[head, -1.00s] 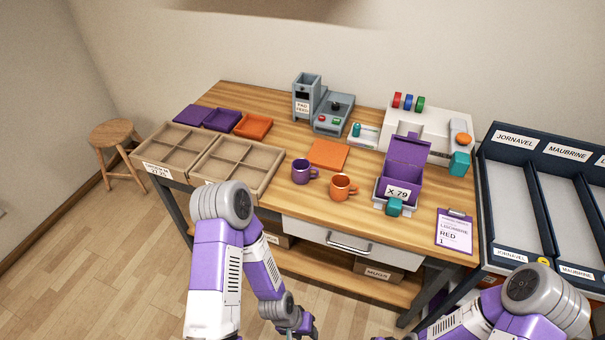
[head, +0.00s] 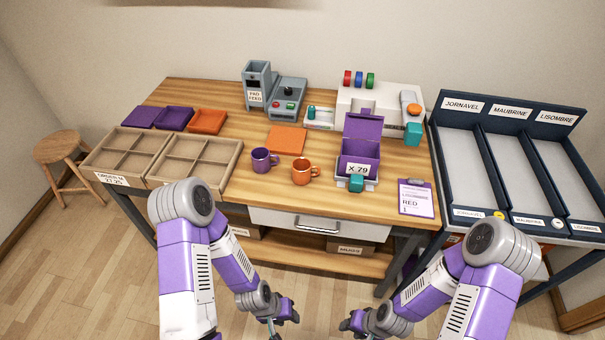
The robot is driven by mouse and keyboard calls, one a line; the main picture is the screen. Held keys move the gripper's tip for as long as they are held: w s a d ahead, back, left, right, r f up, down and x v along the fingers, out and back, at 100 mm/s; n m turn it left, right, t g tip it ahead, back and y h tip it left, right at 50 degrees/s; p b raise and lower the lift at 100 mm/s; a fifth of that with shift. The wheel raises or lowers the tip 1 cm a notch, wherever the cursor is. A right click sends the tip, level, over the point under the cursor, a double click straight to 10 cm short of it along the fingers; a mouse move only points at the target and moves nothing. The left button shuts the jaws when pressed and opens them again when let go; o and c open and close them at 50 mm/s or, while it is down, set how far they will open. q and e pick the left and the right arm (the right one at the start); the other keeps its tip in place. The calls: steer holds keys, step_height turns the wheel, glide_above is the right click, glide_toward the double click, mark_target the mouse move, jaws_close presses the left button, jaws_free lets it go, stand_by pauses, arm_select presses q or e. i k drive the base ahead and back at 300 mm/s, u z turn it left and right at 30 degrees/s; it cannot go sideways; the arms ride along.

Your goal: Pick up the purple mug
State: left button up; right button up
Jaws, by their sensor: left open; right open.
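The purple mug (head: 262,161) stands upright on the wooden table, left of the orange mug (head: 302,172) and close to the front edge. Its handle points right, towards the orange mug. My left gripper (head: 272,326) is low in front of the table, below the purple mug in the picture, and apart from it. My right gripper (head: 362,334) is also low in front of the table, further right, partly cut off by the bottom edge. Both grippers are open and hold nothing that I can see.
Two divided cardboard trays (head: 172,186) lie left of the mugs. An orange pad (head: 287,138) lies behind them. A purple box (head: 361,150) labelled X 79 stands right, with a clipboard (head: 416,198) beside it. A drawer (head: 322,224) is under the tabletop. Dark labelled racks (head: 490,150) stand at right.

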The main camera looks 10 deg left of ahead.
mark_target(260, 156)
steer(key=z, duration=0.55)
steer(key=i, duration=0.55)
steer(key=u, duration=2.15)
